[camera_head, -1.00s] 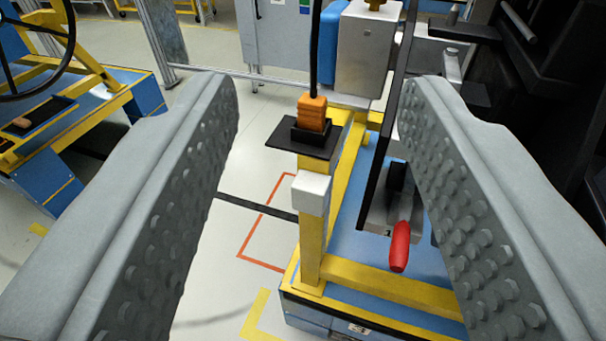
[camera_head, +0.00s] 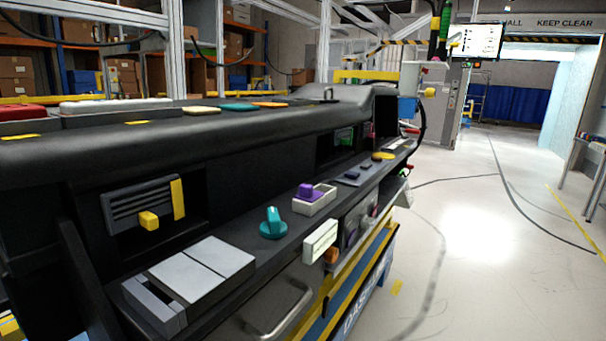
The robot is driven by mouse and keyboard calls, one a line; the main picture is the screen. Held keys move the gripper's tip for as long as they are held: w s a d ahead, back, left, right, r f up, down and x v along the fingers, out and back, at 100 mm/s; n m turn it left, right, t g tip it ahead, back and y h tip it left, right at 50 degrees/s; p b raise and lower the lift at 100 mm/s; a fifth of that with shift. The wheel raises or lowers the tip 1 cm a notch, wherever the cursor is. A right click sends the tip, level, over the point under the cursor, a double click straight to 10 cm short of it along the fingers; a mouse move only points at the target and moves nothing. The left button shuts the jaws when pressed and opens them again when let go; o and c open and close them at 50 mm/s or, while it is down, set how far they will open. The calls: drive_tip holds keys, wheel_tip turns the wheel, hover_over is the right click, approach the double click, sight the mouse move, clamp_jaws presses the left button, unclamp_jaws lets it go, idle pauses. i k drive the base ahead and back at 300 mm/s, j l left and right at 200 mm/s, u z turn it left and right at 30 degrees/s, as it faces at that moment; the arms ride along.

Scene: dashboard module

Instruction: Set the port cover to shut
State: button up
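The black dashboard module (camera_head: 240,155) runs from the left foreground toward the back right. I cannot tell for certain which part is the port cover. A pale flap (camera_head: 321,240) stands out from the front edge of the lower ledge, with a small orange part (camera_head: 331,256) beside its lower right. A light grey two-panel lid (camera_head: 203,267) lies on the ledge at the near left. A purple block (camera_head: 306,190) sits in a white-rimmed holder (camera_head: 316,205). My gripper is not in this view.
A teal knob (camera_head: 272,223) stands on the ledge. A vent with a yellow tab (camera_head: 149,220) is in the left face. A curved grey handle (camera_head: 286,318) sticks out below the ledge. The pale floor (camera_head: 480,240) to the right is open.

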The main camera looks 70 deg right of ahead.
sight(306, 193)
drive_tip(key=z, duration=1.85)
